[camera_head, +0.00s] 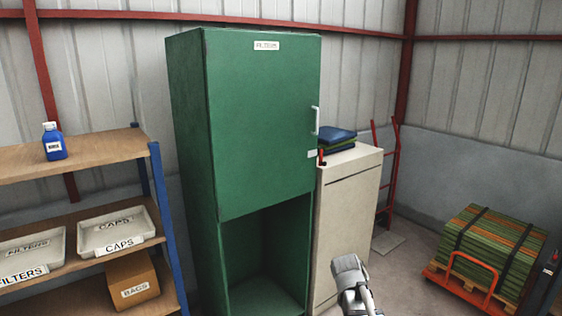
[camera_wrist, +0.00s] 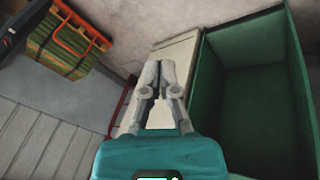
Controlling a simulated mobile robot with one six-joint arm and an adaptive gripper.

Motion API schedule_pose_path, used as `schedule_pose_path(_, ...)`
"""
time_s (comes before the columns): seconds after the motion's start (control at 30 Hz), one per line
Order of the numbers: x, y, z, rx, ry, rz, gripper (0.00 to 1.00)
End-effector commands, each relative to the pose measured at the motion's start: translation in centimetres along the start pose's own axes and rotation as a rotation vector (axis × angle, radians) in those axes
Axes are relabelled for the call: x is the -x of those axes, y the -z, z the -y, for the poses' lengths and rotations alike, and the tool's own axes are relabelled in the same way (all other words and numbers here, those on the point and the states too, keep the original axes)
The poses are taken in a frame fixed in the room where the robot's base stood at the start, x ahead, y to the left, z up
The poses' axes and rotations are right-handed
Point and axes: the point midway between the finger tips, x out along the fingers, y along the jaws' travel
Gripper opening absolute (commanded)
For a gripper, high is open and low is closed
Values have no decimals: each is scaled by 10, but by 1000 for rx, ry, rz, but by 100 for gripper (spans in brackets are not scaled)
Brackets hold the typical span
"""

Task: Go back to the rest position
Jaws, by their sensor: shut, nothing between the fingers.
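My arm shows at the bottom right of centre in the head view, in front of the beige cabinet (camera_head: 347,220). In the wrist view my gripper (camera_wrist: 160,66) has its fingers shut, with nothing held between them. Beyond its fingertips is the beige cabinet's pale surface (camera_wrist: 180,52). The tall green cabinet (camera_head: 262,120) stands left of the beige one. Its upper door, labelled FILTERS, is closed and its lower compartment is open and looks empty. That green compartment (camera_wrist: 250,100) fills the right side of the wrist view.
A shelf unit (camera_head: 90,150) at left holds a blue bottle (camera_head: 53,142), labelled trays and a BAGS box (camera_head: 132,281). Folded cloths (camera_head: 332,137) lie on the beige cabinet. A red hand truck (camera_head: 388,180) stands behind it. A strapped stack (camera_head: 490,250) sits on an orange-framed cart at right.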

Motion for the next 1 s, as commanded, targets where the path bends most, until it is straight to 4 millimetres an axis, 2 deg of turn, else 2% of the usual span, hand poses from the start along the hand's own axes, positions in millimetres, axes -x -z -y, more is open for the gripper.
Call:
schedule_pose_path(0.03, 7, -32, 10, -11, 52, 48, 0)
schedule_pose_path(0.1, 14, -61, 23, -22, 120, 112, 0)
schedule_pose_path(0.2, 24, -94, 39, -30, 202, 185, 0)
schedule_pose_path(0.33, 34, -120, 52, -31, 271, 248, 0)
schedule_pose_path(0.5, 39, -129, 58, -30, 302, 275, 0)
schedule_pose_path(1.0, 38, -128, 57, -31, 301, 273, 0)
